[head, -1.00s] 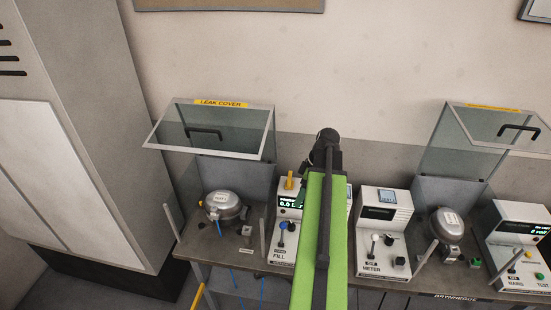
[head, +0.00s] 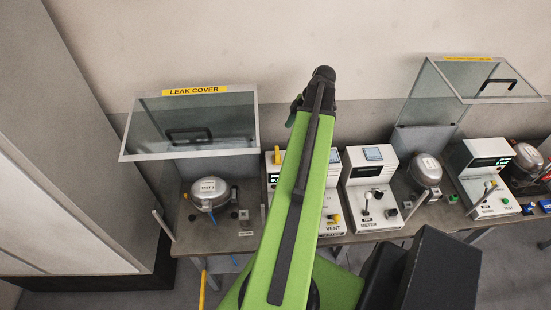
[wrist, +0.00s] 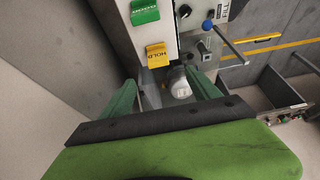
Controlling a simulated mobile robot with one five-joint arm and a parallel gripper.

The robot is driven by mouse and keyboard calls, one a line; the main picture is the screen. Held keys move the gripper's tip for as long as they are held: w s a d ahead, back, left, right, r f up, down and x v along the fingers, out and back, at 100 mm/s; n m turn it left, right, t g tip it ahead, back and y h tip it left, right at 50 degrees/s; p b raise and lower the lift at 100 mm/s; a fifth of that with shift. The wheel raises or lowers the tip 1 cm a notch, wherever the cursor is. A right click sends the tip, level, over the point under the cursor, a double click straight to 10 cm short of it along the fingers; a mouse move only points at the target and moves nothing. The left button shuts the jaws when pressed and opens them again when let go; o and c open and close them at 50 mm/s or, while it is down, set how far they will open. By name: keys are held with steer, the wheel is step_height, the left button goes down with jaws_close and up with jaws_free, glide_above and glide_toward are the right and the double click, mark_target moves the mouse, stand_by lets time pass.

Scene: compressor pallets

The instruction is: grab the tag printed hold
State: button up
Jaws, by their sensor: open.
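In the wrist view a yellow tag printed HOLD (wrist: 157,55) sits on the front of a white box, with its lettering upside down. A green tag (wrist: 145,12) is beside it, farther up the picture. My gripper (wrist: 162,88) is open and empty, with its two green fingers spread below the HOLD tag in the picture. The tag is beyond the fingertips and apart from them.
A small pale cylindrical thing (wrist: 180,86) shows between the fingers. A blue-knobbed lever (wrist: 206,27) juts out nearby. In the head view a raised leak cover (head: 188,150), a compressor (head: 208,193) and a meter box (head: 371,190) stand along the bench.

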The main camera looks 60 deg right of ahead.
mark_target(277, 154)
steer(key=b+x, duration=0.7)
steer(key=x, duration=0.2)
steer(key=shift+f, duration=0.3)
steer(key=b+x, duration=0.5)
steer(key=shift+w+d+f, duration=0.1)
steer(key=shift+d+f, duration=0.1)
steer(key=shift+d, duration=0.05)
steer(key=shift+r, duration=0.2)
steer(key=c, duration=1.4)
